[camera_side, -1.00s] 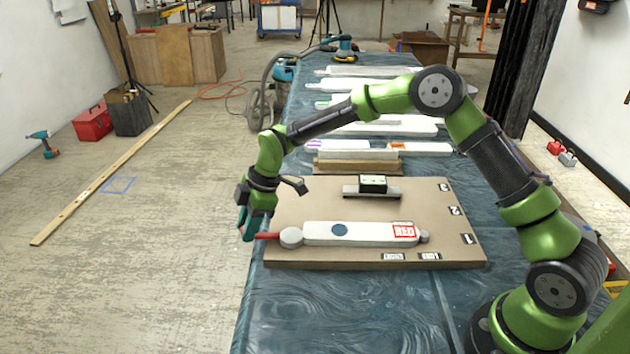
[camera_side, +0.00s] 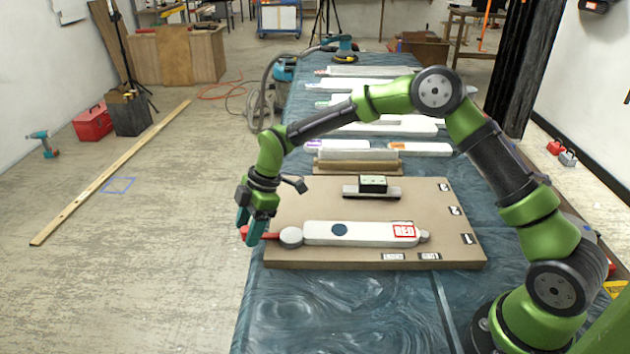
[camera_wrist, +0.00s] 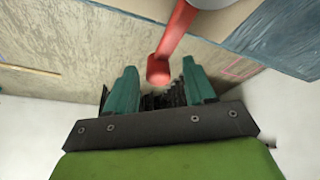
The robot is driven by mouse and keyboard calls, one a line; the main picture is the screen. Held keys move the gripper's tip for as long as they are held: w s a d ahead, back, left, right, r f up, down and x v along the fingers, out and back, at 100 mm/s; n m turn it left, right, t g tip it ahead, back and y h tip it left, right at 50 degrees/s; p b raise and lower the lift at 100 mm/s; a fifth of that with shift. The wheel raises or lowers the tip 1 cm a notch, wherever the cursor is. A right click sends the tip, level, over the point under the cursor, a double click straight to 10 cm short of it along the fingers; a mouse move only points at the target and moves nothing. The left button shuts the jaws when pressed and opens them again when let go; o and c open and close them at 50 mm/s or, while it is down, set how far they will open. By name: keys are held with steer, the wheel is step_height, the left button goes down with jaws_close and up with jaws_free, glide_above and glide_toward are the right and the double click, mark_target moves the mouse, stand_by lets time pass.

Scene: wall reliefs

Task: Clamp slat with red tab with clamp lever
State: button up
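A white slat (camera_side: 365,234) lies on the brown board, with a dark blue dot near its left part and a red-framed label (camera_side: 404,231) reading RED near its right end. A round white hub (camera_side: 291,236) sits at its left end. A red clamp lever (camera_side: 262,236) sticks out left from the hub, past the board's edge. My gripper (camera_side: 250,228) is at the lever's outer end. In the wrist view my gripper (camera_wrist: 160,85) is open, its teal fingers apart, with the red lever tip (camera_wrist: 158,72) showing between them. I cannot tell whether a finger touches it.
The brown board (camera_side: 350,261) rests on a blue-covered table (camera_side: 340,310). Several other white slats (camera_side: 420,149) lie farther back. Open floor (camera_side: 160,270) is left of the table.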

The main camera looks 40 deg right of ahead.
steer(key=v, duration=1.7)
steer(key=shift+c, duration=0.4)
